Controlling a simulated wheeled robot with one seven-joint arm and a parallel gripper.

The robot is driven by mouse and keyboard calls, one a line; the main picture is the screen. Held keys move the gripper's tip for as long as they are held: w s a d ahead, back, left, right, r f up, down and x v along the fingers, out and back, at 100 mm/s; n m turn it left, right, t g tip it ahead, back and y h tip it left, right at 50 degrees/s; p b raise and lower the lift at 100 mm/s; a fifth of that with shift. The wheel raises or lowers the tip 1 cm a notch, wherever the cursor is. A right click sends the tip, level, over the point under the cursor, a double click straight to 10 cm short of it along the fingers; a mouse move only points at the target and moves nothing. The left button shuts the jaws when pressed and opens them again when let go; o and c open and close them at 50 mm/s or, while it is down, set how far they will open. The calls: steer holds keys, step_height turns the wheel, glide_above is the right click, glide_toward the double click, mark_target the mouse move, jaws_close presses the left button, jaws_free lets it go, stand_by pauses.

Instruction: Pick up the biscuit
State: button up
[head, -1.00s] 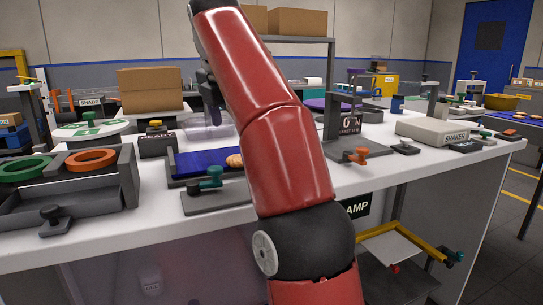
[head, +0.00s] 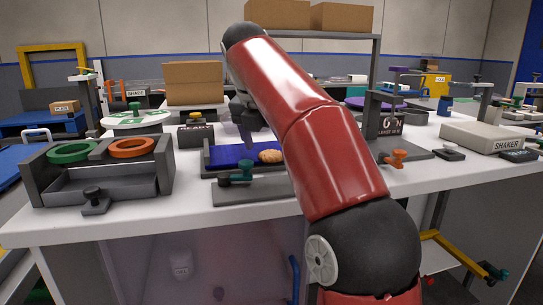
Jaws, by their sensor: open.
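The biscuit (head: 271,156) is round and golden brown. It lies at the right end of a blue-lined tray (head: 222,157) on the white bench, and my red arm passes close to its right. My gripper (head: 246,138) is dark and hangs beyond the arm, above the back of the tray and to the upper left of the biscuit. Its jaws are open and nothing shows between them. The arm hides part of the gripper and the tray's right end.
A grey clamp stand with a teal knob (head: 240,174) sits in front of the tray. A ready box (head: 196,135) stands behind left, and a rack with green and orange rings (head: 131,148) is at left. A shelf post (head: 371,90) rises at right.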

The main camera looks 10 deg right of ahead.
steer(key=shift+w+d+f, duration=0.15)
steer(key=shift+w+f, duration=0.05)
steer(key=shift+f, duration=0.45)
steer(key=c, duration=0.8)
steer(key=shift+s+r, duration=0.1)
steer(key=shift+r, duration=0.1)
